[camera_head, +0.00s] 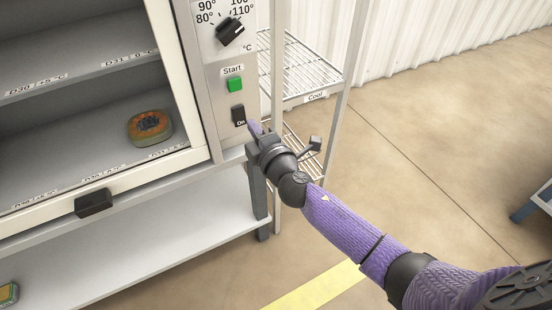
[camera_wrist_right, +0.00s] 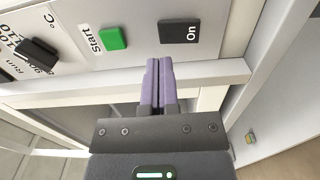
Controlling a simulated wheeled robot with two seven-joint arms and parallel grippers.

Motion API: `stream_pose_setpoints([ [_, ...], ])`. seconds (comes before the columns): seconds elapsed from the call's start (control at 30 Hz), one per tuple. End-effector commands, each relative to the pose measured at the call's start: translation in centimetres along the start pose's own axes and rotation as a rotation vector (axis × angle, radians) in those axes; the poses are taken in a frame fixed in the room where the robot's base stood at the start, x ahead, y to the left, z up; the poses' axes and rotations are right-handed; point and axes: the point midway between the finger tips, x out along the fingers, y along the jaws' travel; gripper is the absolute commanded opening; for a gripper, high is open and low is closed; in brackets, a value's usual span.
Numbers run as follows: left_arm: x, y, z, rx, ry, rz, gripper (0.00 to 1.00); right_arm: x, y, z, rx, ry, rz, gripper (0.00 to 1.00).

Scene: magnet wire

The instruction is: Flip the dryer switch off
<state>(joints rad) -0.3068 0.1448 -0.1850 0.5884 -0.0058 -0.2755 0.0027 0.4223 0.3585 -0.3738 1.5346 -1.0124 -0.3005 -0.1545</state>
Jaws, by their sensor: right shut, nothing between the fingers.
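The dryer switch is a black rocker marked "On" (camera_head: 238,115), low on the dryer's grey control panel (camera_head: 219,122). The switch also shows in the right wrist view (camera_wrist_right: 179,32), up and to the right of my fingertips. My right gripper (camera_head: 254,127) is shut and empty, its purple fingers just right of and slightly below the switch in the head view. In the right wrist view my right gripper (camera_wrist_right: 158,64) points at the panel's lower edge. Whether the fingertips touch the panel cannot be told. My left gripper is not in view.
A green Start button (camera_head: 235,84) and a black temperature knob (camera_head: 230,32) sit above the switch. A tin (camera_head: 149,127) lies inside the dryer at left, behind a framed door with a black handle (camera_head: 95,203). A wire rack (camera_head: 300,72) stands right of the panel.

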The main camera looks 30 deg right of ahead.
Motion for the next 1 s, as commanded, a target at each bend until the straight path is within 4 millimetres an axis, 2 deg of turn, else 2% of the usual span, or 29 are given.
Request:
stream_pose_setpoints([
  [0.03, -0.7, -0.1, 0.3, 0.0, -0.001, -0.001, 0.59, -1.0, 0.5, -0.1, 0.001, 0.001, 0.0, 0.0],
  [0.3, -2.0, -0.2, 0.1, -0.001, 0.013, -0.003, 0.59, -6.1, 1.0, -0.1, 0.0, 0.001, -0.003, 0.0],
  [0.5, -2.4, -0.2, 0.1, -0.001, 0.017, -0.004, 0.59, -8.7, 1.2, -0.1, 0.0, 0.0, -0.003, 0.0],
  [1.0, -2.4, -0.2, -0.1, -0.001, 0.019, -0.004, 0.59, -9.2, 1.2, -0.1, -0.001, 0.001, -0.003, 0.0],
])
